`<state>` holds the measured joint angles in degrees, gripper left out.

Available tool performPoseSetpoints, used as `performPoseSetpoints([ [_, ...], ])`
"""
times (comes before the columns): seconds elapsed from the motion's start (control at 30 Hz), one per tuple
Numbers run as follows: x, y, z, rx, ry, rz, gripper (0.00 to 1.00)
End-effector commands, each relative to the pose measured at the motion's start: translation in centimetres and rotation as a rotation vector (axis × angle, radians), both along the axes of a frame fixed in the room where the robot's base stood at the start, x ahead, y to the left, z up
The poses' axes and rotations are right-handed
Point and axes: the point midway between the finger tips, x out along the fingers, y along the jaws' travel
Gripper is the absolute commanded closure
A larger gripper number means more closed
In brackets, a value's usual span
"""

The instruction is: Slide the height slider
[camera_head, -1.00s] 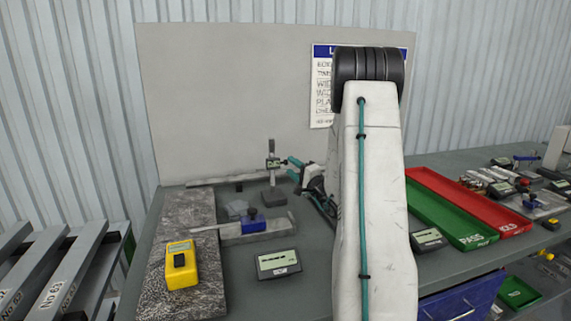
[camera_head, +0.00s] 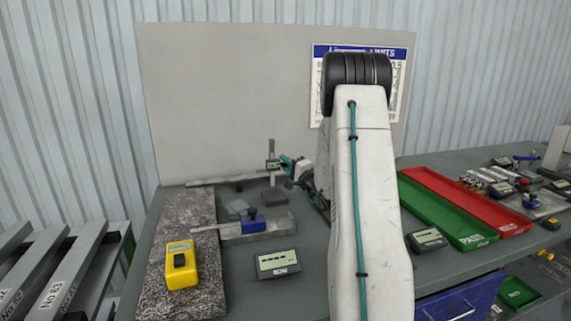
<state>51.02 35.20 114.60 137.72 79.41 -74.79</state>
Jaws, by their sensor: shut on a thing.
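The height gauge stands upright toward the back of the table, with a thin post (camera_head: 271,146) on a dark block base (camera_head: 274,198). The height slider (camera_head: 271,165) is a small dark unit with a display, partway up the post. My gripper (camera_head: 281,162) reaches in from the right, with teal fingers at the slider's right side. It is shut on the slider. The fingertips are small in this view and partly merge with the slider.
A blue-clamped fixture (camera_head: 254,223), a display box (camera_head: 277,264) and a yellow meter (camera_head: 181,262) lie in front of the gauge. A granite slab (camera_head: 150,300) is at left. Green (camera_head: 440,212) and red (camera_head: 470,202) trays lie right. A board (camera_head: 220,90) stands behind.

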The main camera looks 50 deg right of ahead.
Motion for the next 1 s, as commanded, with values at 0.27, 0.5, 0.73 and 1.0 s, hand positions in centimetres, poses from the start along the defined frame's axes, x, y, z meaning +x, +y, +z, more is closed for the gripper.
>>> performPoseSetpoints([
  [0.27,0.0,0.0,-3.0,0.001,0.001,0.0,1.0],
  [0.5,0.0,0.0,-2.9,0.0,0.0,0.0,0.67],
  [0.73,0.0,0.0,-2.9,0.0,0.001,0.0,0.6],
  [1.0,0.0,0.0,-1.1,-0.002,-0.001,0.0,0.6],
])
